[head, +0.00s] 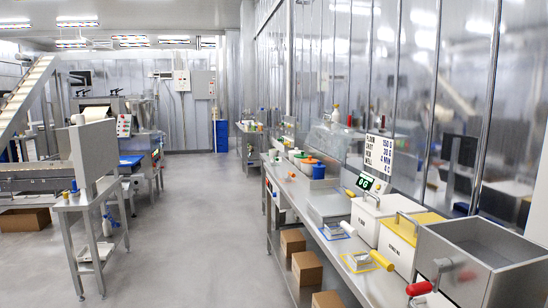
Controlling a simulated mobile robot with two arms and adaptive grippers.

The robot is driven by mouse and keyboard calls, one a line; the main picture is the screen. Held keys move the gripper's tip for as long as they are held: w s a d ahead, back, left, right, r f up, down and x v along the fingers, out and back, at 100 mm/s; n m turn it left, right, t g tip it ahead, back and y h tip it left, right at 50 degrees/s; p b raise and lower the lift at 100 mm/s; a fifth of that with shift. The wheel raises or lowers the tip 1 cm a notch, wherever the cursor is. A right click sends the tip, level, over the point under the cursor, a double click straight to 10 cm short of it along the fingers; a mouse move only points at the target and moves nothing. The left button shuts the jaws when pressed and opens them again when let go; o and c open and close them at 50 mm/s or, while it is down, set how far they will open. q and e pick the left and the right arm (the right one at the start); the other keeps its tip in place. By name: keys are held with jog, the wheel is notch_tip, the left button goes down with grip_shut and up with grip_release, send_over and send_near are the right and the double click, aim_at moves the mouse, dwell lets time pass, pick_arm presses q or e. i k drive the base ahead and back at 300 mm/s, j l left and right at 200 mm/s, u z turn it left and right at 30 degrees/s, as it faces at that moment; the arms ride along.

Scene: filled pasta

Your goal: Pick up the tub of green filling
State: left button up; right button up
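Several small tubs stand together on the long steel counter (345,268) at the right, about halfway along it. One has a green top (299,155) and stands just left of a tub with an orange top (309,161). They are far off and small, so I cannot tell whether the green one is a tub of green filling or only has a green lid. Neither of my grippers shows in the head view, and I see nothing held.
White bins (371,213) with yellow parts and a large open steel box (478,262) fill the counter's near end. Red- and yellow-handled tools lie in front. Cardboard boxes (306,268) sit below. A steel stand (92,197) is at left; the grey floor (200,220) between is clear.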

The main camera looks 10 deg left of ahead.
aim_at(273, 153)
jog(key=i+j+u, duration=0.2)
jog(key=i, duration=0.2)
jog(key=i+j+u, duration=0.2)
jog(key=i, duration=0.2)
jog(key=i+j+u, duration=0.2)
jog(key=i, duration=5.4)
jog(key=i+z, duration=0.2)
jog(key=i, duration=0.4)
jog(key=i+j+z, duration=0.2)
jog(key=i, duration=0.35)
jog(key=i+j+z, duration=0.2)
jog(key=i, duration=0.35)
